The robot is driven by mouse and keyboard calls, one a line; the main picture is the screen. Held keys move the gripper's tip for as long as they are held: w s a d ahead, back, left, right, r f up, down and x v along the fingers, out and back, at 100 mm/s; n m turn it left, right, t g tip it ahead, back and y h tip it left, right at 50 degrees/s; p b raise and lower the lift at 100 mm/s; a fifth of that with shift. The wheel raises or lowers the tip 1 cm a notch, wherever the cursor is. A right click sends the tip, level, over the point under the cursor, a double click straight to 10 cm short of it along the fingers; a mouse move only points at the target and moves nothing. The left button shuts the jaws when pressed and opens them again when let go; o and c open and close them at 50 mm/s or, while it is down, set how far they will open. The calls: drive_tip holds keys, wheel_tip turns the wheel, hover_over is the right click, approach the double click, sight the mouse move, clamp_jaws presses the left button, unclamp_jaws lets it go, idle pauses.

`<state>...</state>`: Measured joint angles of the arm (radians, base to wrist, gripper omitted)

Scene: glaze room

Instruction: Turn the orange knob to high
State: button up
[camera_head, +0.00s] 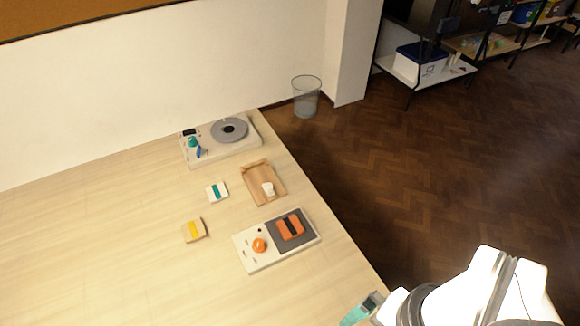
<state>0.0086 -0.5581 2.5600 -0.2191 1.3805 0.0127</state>
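The orange knob (259,245) is a small round knob on the left part of a white panel (268,262). Small marks lie near it on the panel, too small to read, so its setting cannot be told. An orange block (291,227) sits on the dark grey area at the panel's right. My gripper (353,314) shows teal at the bottom edge, below and right of the panel and apart from the knob. Its fingers are partly cut off by the frame, and I cannot tell whether they are open.
A wooden tray (254,172) with a white cup (268,188) lies behind the panel. A device with a grey disc (229,130) stands farther back. A teal-striped block (217,192) and a yellow-striped block (194,230) lie left. The table's left is clear; its right edge is close.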

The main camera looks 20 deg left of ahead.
drive_tip(key=shift+c, duration=0.6)
drive_tip(key=w+a+n, duration=0.1)
drive_tip(key=w+n, duration=0.1)
drive_tip(key=w+a+r+n, duration=0.1)
drive_tip(key=w+n, duration=0.1)
drive_tip(key=w+a+r+n, duration=0.1)
drive_tip(key=w, duration=0.1)
drive_tip(key=shift+w+n+h, duration=0.3)
drive_tip(key=shift+w+n, duration=0.05)
drive_tip(key=shift+n, duration=0.05)
drive_tip(key=c, duration=0.5)
drive_tip(key=w+a+n, duration=0.5)
drive_tip(key=shift+w+r, duration=0.15)
drive_tip(key=n+h, duration=0.1)
drive_tip(key=n, duration=1.2)
hover_over(258, 243)
wheel_tip(258, 243, down, 7)
wheel_tip(258, 243, down, 13)
drive_tip(key=shift+f, duration=0.55)
clamp_jaws()
